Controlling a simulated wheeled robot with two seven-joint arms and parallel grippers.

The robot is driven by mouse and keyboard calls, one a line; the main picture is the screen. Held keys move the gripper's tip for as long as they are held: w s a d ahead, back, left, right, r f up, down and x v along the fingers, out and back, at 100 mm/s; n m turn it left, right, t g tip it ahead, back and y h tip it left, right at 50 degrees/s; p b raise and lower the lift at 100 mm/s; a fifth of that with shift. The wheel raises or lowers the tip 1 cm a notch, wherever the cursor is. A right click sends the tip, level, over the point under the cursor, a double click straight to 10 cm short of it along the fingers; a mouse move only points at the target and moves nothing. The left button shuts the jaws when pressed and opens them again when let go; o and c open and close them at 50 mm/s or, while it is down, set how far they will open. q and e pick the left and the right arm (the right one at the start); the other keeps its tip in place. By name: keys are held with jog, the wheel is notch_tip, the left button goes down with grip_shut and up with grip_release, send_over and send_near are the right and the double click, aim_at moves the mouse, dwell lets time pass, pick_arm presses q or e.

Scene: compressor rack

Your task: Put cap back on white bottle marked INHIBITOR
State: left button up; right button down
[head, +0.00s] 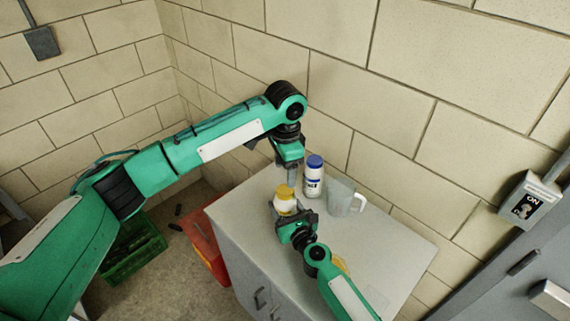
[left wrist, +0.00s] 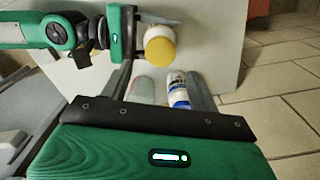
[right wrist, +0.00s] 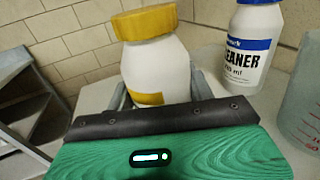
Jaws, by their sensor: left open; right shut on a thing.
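A white bottle (head: 284,207) with a yellow cap (head: 285,191) on its top is held above the grey cabinet top. My right gripper (head: 297,217) is shut on its body; this also shows in the right wrist view, with the bottle (right wrist: 155,72) under the cap (right wrist: 145,22). The cap is on the mouth, but I cannot tell how tightly. No INHIBITOR lettering is readable; only a yellow label patch shows. My left gripper (head: 291,177) is open and empty, pointing down just above the cap. In the left wrist view the cap (left wrist: 159,46) lies beyond its fingers.
A white CLEANER bottle (head: 314,178) with a blue cap stands behind, close to my left gripper. A clear jug (head: 343,198) stands to its right. A yellow thing (head: 341,264) is partly hidden by my right arm. The cabinet top (head: 395,245) is clear at right.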

aim_at(285, 190)
pick_arm(q)
jog(key=n, duration=0.5)
jog(key=shift+r, duration=0.15)
jog(key=n, duration=0.4)
jog(key=shift+r+n, duration=0.1)
jog(key=shift+n, duration=0.3)
jog(key=n, duration=0.4)
jog(key=shift+r, duration=0.15)
jog(key=n, duration=0.4)
jog(key=shift+r, duration=0.15)
jog(key=shift+f, duration=4.05)
jog(key=c, duration=1)
